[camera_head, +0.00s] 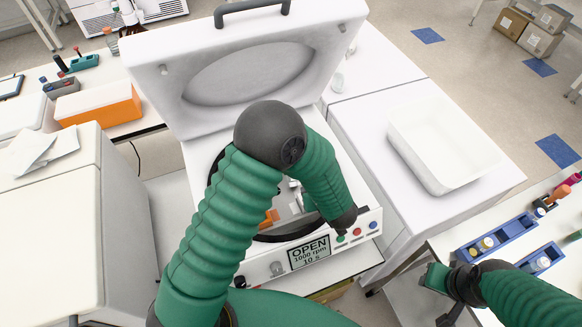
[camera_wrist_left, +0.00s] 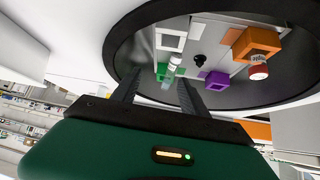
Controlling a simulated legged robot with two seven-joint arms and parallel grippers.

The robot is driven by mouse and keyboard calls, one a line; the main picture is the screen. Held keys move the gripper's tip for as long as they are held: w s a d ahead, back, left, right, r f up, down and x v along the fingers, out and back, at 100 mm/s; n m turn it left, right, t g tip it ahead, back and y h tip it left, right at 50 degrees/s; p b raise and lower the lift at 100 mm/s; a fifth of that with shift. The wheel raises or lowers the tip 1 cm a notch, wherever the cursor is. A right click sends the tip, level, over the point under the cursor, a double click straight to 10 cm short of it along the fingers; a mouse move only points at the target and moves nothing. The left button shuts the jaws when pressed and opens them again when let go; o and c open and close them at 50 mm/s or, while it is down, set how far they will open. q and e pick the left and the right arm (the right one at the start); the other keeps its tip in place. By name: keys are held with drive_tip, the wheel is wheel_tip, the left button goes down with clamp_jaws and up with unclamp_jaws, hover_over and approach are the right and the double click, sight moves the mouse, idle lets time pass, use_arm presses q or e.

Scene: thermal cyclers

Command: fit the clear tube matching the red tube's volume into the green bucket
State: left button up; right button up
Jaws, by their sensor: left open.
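The left wrist view shows the centrifuge bowl (camera_wrist_left: 128,55) with the green bucket (camera_wrist_left: 161,74), purple bucket (camera_wrist_left: 213,80), orange bucket (camera_wrist_left: 256,40) and white bucket (camera_wrist_left: 171,40). The red tube (camera_wrist_left: 258,70) sits in the orange bucket. A clear tube (camera_wrist_left: 173,68) is at the green bucket; its lower end overlaps the bucket, and I cannot tell how deep it sits. My left gripper (camera_wrist_left: 156,88) is open, its fingers apart on either side below the clear tube. In the head view my left arm hides most of the bowl. My right gripper (camera_head: 436,279) is low at the right, its jaws unclear.
The centrifuge lid (camera_head: 245,70) stands open behind the bowl; its panel (camera_head: 308,252) reads OPEN. Blue racks (camera_head: 497,238) with tubes stand at the right. A white tray (camera_head: 440,145) sits on the right bench. An orange box (camera_head: 98,105) is at the left.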

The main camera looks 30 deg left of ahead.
use_arm(q)
drive_tip(key=shift+y, duration=0.6)
drive_tip(key=w+a+f, duration=0.1)
drive_tip(key=a+f, duration=0.1)
drive_tip(key=w+a+f, duration=0.1)
drive_tip(key=a+f, duration=0.1)
drive_tip(key=f, duration=0.1)
drive_tip(key=w+a+f, duration=0.1)
drive_tip(key=a+f, duration=0.1)
drive_tip(key=a, duration=0.1)
drive_tip(key=shift+w+f, duration=0.15)
drive_tip(key=shift+w, duration=0.05)
drive_tip(key=p+x, duration=0.1)
drive_tip(key=x, duration=0.3)
drive_tip(key=shift+w+a+f+p, duration=0.15)
drive_tip(key=shift+w+a+p, duration=0.1)
drive_tip(key=shift+a+p, duration=0.15)
drive_tip(key=shift+w+a+f, duration=0.1)
drive_tip(key=shift+w+f, duration=0.1)
drive_tip(key=shift+f, duration=0.1)
clamp_jaws()
